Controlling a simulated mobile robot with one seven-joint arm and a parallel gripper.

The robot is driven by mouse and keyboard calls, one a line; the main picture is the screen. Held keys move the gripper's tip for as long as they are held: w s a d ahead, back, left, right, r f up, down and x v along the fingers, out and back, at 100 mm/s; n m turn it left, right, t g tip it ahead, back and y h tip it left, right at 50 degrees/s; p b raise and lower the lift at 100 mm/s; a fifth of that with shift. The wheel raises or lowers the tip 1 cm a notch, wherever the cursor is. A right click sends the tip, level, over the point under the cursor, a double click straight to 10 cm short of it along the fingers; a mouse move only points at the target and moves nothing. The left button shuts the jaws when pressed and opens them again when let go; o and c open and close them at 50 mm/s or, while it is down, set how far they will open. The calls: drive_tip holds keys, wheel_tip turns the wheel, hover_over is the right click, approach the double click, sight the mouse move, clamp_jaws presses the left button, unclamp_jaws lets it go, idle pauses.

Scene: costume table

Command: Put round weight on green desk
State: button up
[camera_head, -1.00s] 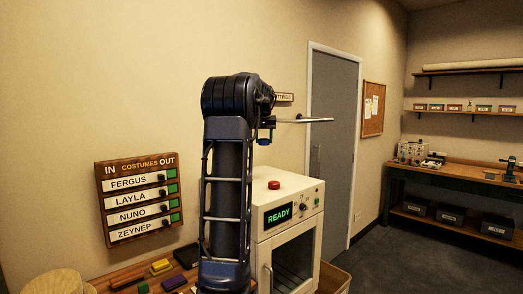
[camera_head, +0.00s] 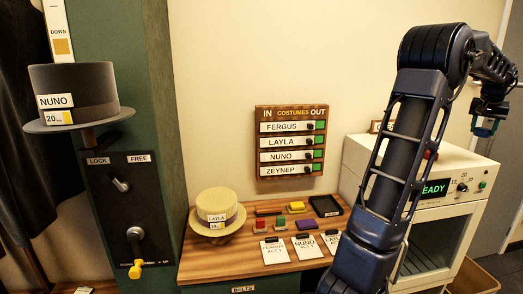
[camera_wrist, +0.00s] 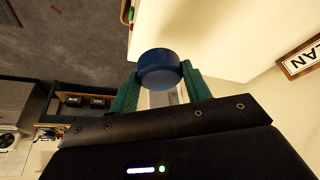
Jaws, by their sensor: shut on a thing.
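My gripper (camera_head: 487,126) is at the right edge of the head view, in the air beyond the white oven-like cabinet (camera_head: 436,186). In the wrist view its two green fingers (camera_wrist: 160,88) are shut on a round, dark blue weight (camera_wrist: 158,66), a short cylinder with its flat face showing. Part of a bench with a wooden edge and dark green frame (camera_wrist: 52,106) shows at the left of the wrist view. It looks like the green desk, well apart from the weight. The desk is out of the head view now.
A wooden counter (camera_head: 190,268) holds a cream hat (camera_head: 217,205), coloured blocks and clipboards. A grey hat (camera_head: 72,88) sits at a green column (camera_head: 160,190) with a lever panel. Grey floor (camera_wrist: 60,35) shows open in the wrist view.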

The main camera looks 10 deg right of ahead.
drive_tip(key=s+d+f+m, duration=0.1)
drive_tip(key=s+f, duration=0.4)
drive_tip(key=s, duration=0.7)
drive_tip(key=s+d+f+m+g, duration=0.1)
drive_tip(key=s+d+f, duration=0.3)
drive_tip(key=s, duration=0.9)
drive_tip(key=s+d+f+m+h, duration=0.1)
drive_tip(key=s+d+f+m, duration=0.1)
drive_tip(key=s+f, duration=0.5)
drive_tip(key=s+d, duration=0.1)
drive_tip(key=s, duration=0.5)
drive_tip(key=shift+s+f+m+g, duration=0.15)
drive_tip(key=shift+f+m+g, duration=0.25)
drive_tip(key=shift+a, duration=0.1)
